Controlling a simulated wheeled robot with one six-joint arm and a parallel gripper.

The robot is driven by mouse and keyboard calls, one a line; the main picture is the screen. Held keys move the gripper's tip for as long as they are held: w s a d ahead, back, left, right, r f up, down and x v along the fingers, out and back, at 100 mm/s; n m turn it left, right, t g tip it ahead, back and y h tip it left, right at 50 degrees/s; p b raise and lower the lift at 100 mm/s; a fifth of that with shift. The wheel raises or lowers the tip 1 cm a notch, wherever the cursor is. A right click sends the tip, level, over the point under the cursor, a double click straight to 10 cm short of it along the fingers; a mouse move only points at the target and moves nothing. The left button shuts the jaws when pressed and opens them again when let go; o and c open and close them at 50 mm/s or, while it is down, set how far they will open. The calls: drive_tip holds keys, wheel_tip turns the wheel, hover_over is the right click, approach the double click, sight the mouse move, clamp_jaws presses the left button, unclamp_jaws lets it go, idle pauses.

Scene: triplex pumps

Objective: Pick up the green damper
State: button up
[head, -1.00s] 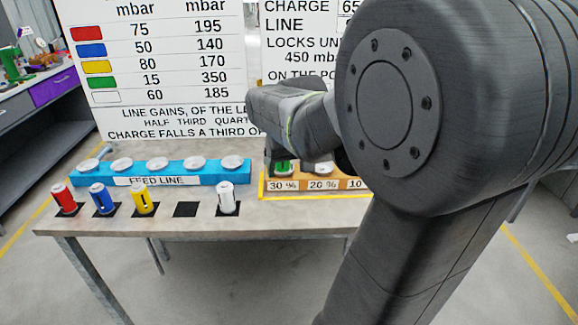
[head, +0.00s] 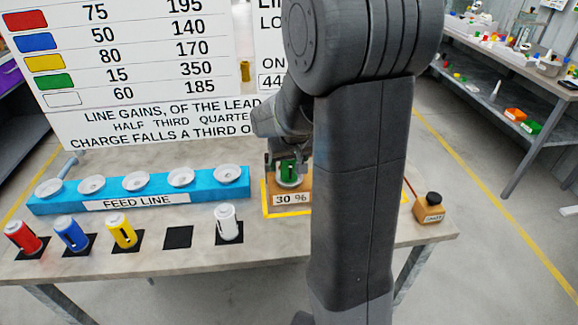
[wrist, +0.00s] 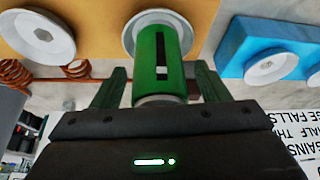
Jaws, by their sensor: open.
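The green damper (head: 288,172) stands in a white dish-like seat on the tan block (head: 292,187), at the 30 % label. In the wrist view the damper (wrist: 160,50) is a green cylinder with a dark slot and pale end rings, its far end at the dish. My gripper (head: 287,158) is at the damper. In the wrist view my gripper (wrist: 161,72) is open, one finger on each side of the damper, with visible gaps between.
The blue feed line (head: 140,190) has several empty white dishes. Red (head: 22,236), blue (head: 72,234), yellow (head: 122,231) and white (head: 229,223) dampers stand in front on dark squares; one square (head: 178,237) is empty.

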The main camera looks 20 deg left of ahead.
drive_tip(key=shift+f, duration=0.3)
drive_tip(key=shift+c, duration=0.4)
drive_tip(key=shift+w+r, duration=0.1)
drive_tip(key=shift+r, duration=0.05)
drive_tip(key=c, duration=1.3)
